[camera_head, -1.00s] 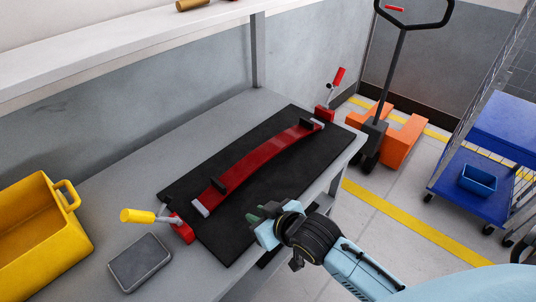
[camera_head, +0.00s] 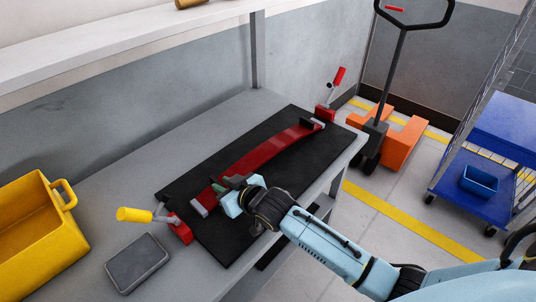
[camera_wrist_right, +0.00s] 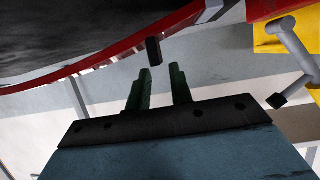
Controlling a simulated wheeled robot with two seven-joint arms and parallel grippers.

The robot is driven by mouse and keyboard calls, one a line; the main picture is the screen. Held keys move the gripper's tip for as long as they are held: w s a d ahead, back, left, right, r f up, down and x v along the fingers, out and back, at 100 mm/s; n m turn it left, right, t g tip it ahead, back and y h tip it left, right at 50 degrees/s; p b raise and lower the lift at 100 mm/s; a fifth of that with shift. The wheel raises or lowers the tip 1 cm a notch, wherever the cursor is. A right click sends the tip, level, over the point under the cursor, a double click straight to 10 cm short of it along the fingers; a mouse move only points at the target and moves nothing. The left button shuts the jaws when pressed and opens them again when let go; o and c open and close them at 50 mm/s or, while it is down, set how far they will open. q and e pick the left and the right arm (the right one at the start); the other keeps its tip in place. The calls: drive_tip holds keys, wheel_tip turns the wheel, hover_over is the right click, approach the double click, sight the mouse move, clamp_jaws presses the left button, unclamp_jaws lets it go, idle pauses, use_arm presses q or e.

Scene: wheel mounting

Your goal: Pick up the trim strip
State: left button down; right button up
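The trim strip (camera_head: 262,152) is a long, curved red strip lying on a black mat (camera_head: 290,172) on the bench. It has pale ends and a black tab near each end. My right gripper (camera_head: 228,183) is at the strip's near-left tab in the head view and partly covers it. In the right wrist view the gripper (camera_wrist_right: 160,80) is open, with a gap between its two dark fingers. The black tab (camera_wrist_right: 154,52) shows just beyond the fingertips, roughly in line with the gap, and looks ungripped. The strip's red edge (camera_wrist_right: 92,62) runs above. My left gripper is not in view.
A clamp with a yellow handle (camera_head: 134,215) stands at the strip's near end, and one with a red handle (camera_head: 338,77) at the far end. A grey pad (camera_head: 138,263) and a yellow bin (camera_head: 38,240) are on the left. A shelf (camera_head: 130,50) runs above.

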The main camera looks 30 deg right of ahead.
sight(218, 182)
drive_tip(key=x, duration=0.2)
drive_tip(key=b+x, duration=0.1)
drive_tip(key=shift+w+f, duration=0.3)
drive_tip(key=shift+f, duration=0.1)
drive_tip(key=shift+w+a+f, duration=0.1)
drive_tip(key=shift+w+f, duration=0.05)
drive_tip(key=shift+w, duration=0.25)
drive_tip(key=c, duration=0.4)
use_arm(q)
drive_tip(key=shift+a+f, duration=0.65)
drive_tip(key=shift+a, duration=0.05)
use_arm(e)
clamp_jaws()
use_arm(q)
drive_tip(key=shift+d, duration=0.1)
